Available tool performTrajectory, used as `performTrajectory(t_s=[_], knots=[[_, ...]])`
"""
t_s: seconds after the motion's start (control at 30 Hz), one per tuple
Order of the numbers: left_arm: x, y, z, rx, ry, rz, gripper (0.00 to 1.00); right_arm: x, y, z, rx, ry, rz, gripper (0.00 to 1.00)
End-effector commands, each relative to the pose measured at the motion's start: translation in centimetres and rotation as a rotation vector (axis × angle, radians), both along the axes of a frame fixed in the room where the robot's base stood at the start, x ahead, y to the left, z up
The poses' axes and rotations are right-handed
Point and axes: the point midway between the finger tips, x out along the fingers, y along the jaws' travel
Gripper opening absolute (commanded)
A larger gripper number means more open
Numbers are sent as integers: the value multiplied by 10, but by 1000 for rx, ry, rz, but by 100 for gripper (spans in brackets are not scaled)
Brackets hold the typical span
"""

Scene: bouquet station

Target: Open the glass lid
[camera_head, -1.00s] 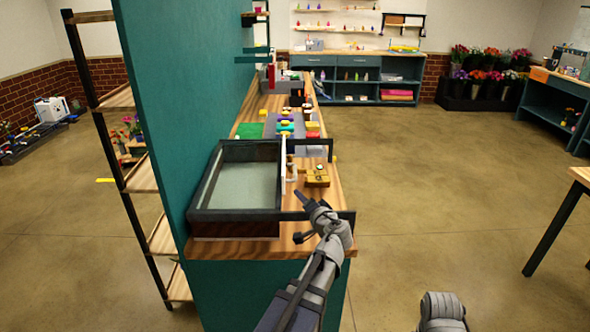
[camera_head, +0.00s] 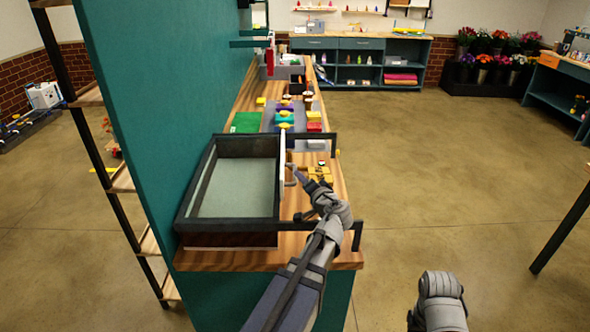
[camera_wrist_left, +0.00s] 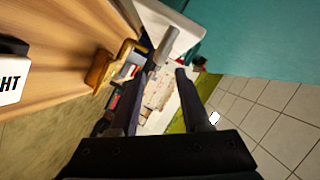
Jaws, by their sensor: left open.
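The glass lid (camera_head: 238,188) is a pale pane in the dark-framed box at the near end of the wooden counter. It looks level, and I cannot tell whether it is lifted. A white upright piece with a small handle-like part (camera_head: 290,178) stands at the box's right side. My left gripper (camera_head: 297,172) is just right of the box, close to that part. In the left wrist view my left gripper (camera_wrist_left: 166,76) is open, with a grey rounded bar (camera_wrist_left: 168,45) just beyond its fingertips. Nothing shows held. Only a grey link of my right arm shows; its gripper is out of view.
A teal panel (camera_head: 150,120) stands along the counter's left side. Black brackets stick out at the counter's right edge. A yellow block (camera_head: 319,174) and several coloured items lie behind on the counter (camera_head: 325,243).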

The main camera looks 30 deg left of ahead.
Motion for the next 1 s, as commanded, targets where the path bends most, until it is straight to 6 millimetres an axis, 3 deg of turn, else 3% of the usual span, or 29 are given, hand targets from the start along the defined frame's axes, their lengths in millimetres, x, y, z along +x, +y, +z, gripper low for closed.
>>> performTrajectory(t_s=[0.53,1.0], knots=[[42,50,-16,0,0,2,47,0,0,-15,0,0,0,50],[48,59,-17,0,0,0,47,0,0,-17,0,0,0,50]])
